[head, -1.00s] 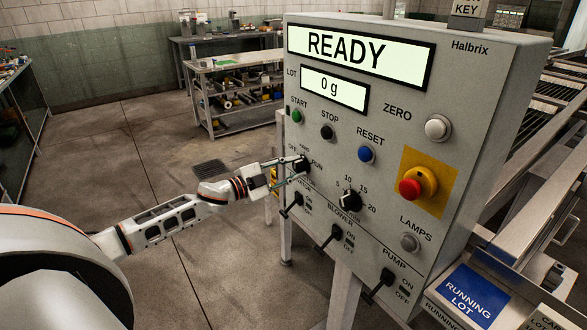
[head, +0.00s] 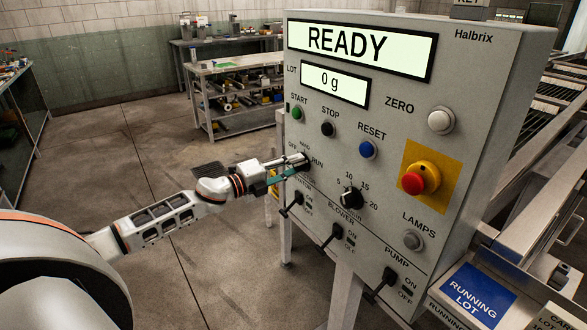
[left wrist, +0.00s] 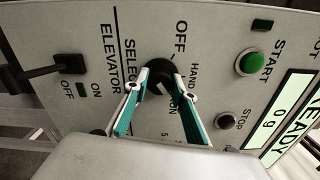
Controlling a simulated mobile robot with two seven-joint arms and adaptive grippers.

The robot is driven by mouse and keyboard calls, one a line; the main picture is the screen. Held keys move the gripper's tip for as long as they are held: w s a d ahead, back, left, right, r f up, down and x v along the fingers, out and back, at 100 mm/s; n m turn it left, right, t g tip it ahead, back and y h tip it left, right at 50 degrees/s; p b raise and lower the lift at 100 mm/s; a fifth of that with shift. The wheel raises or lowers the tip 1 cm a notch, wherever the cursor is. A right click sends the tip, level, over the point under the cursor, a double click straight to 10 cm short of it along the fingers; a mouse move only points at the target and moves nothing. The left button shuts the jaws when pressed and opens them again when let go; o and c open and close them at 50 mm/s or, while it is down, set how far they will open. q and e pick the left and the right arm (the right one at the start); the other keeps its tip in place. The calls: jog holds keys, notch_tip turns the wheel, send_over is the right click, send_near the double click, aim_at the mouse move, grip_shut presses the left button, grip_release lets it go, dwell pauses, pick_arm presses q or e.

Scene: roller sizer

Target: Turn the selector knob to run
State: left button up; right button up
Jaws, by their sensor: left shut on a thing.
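The selector knob (left wrist: 157,70) is a round black knob on the grey control panel, with OFF, HAND and RUN lettering around it. In the head view the knob (head: 306,161) is mostly hidden by my left gripper (head: 298,163). In the left wrist view the two fingers of my left gripper (left wrist: 163,80) are closed on opposite sides of the knob. RUN is partly covered by a finger there. I cannot clearly tell which position the knob points to. My right gripper is not in view.
Above the knob are the green START button (head: 297,112) and black STOP button (head: 327,129). The elevator switch (head: 291,204) lies just below my gripper. A dial (head: 351,198) and red emergency button (head: 413,183) are to the right. The upper screen (head: 358,49) reads READY.

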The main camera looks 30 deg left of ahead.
pick_arm(q)
jog(key=shift+m, duration=0.6)
jog(key=o, duration=1.1)
jog(key=shift+s, duration=0.15)
jog(key=shift+v, duration=5.9)
jog(key=shift+f, duration=0.1)
jog(key=s+d+f+n+g+y, duration=0.1)
jog(key=s+d+f+n+y, duration=0.1)
jog(key=s+d+f+n, duration=0.55)
jog(key=s+d+f+n+g+y, duration=0.1)
jog(key=s+d+f+n, duration=0.25)
jog(key=f, duration=0.75)
jog(key=s+d+f+n+g+y, duration=0.15)
jog(key=s+d+f+n, duration=0.35)
jog(key=f, duration=0.5)
jog(key=s+d+f+n, duration=0.1)
jog(key=s+d, duration=0.1)
jog(key=d, duration=0.1)
jog(key=s+d+f+n+g, duration=0.1)
jog(key=s+d+f+n, duration=0.1)
jog(key=d, duration=0.2)
jog(key=s+d+f+n+g, duration=0.1)
jog(key=s+d+f+n, duration=0.1)
jog(key=d, duration=0.2)
jog(key=shift+s+d+f+h, duration=0.2)
jog(key=shift+s+h, duration=0.05)
jog(key=shift+s, duration=0.1)
